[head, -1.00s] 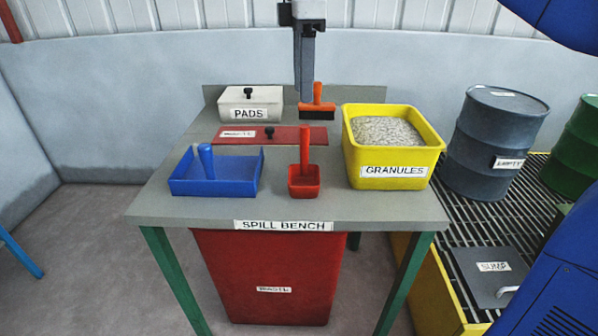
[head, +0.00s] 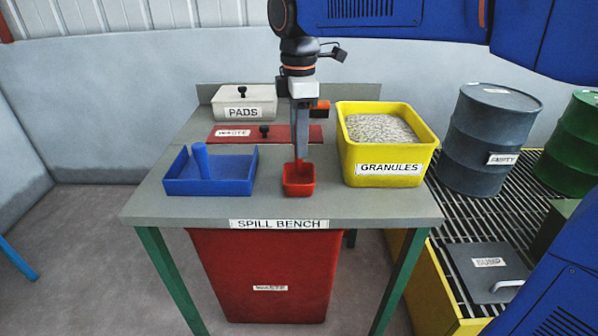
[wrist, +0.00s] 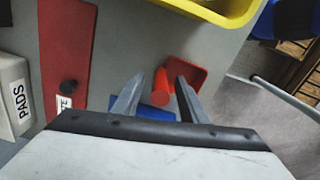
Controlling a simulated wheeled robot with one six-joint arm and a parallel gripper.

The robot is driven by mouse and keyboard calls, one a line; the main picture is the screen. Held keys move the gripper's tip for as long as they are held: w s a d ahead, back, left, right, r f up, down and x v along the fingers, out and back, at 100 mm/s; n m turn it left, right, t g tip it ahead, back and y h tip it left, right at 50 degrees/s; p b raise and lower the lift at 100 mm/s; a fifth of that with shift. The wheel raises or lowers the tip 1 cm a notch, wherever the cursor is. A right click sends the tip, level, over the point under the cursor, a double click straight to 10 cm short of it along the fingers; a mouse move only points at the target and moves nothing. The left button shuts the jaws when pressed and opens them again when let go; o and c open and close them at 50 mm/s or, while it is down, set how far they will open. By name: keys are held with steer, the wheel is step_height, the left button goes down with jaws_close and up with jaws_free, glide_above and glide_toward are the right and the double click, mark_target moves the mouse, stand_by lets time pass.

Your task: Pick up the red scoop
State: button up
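The red scoop (head: 299,181) stands on the bench near its front middle, its handle pointing up. In the wrist view the scoop's pan (wrist: 188,73) and its round upright handle (wrist: 160,88) show. My gripper (head: 300,157) points down right over the scoop and hides most of the handle in the head view. In the wrist view my gripper (wrist: 153,97) has its two fingers apart, with the handle showing in the gap between them. The fingers do not appear closed on it. How far down the handle they reach is hard to tell.
The yellow granules tub (head: 380,172) stands close on the right. A red waste lid (head: 285,135), a white pads box (head: 246,98) and a partly hidden orange brush (head: 321,106) lie behind.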

steer(key=shift+f, duration=1.15)
jaws_close()
